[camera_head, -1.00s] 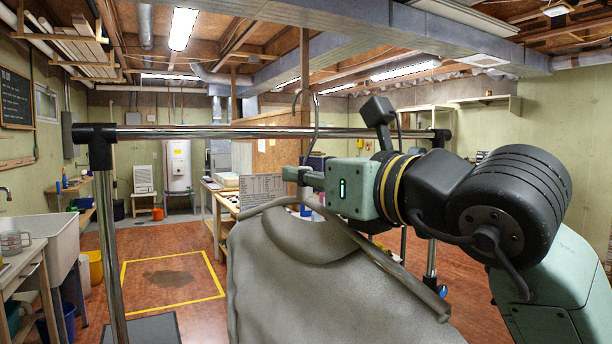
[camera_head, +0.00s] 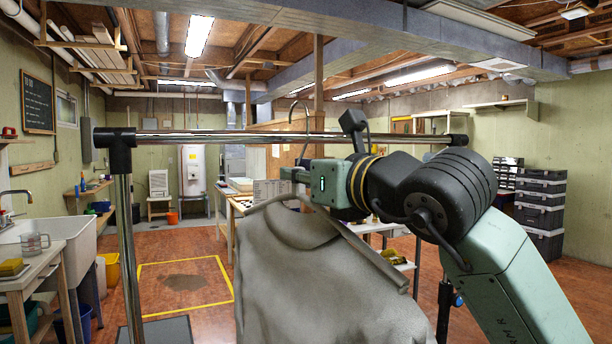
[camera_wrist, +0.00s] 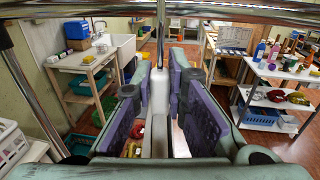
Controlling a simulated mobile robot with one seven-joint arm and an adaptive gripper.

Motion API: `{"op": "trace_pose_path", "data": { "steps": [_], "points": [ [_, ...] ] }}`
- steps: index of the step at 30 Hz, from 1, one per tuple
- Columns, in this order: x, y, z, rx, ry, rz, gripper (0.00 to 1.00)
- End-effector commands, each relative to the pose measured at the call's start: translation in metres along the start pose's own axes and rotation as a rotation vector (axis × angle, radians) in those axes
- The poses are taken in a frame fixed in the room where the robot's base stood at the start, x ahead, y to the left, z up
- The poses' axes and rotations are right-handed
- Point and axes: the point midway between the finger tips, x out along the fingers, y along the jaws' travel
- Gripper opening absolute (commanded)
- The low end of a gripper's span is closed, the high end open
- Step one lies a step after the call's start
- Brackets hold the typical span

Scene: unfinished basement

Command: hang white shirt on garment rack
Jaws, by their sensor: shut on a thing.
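The white shirt (camera_head: 300,260), looking pale grey here, hangs on a grey hanger (camera_head: 385,262) in the head view. My gripper (camera_head: 292,174) is shut on the hanger near its neck, just above the collar. The hanger's hook (camera_head: 293,106) rises above the level of the rack's top rail. I cannot tell whether it is around the rail or only beside it. The garment rack (camera_head: 220,137) spans the view with a shiny rail and black corner joints. In the wrist view, my purple-padded fingers (camera_wrist: 160,88) close around the hanger's neck, below the rail (camera_wrist: 230,12).
A sink (camera_head: 60,240) and a small wooden table (camera_head: 30,265) with a measuring cup stand at left. A yellow-taped floor square (camera_head: 185,285) lies beyond the rack. Black stacked cases (camera_head: 541,205) stand at right. The rail shows no other garments.

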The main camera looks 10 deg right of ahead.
Motion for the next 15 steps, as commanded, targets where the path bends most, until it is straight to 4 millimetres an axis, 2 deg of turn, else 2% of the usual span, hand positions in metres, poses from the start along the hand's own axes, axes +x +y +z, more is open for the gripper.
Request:
{"op": "trace_pose_path", "data": {
  "steps": [15],
  "points": [
    [0.040, -0.006, 0.000, 0.000, 0.000, 0.002, 0.00]
  ]
}}
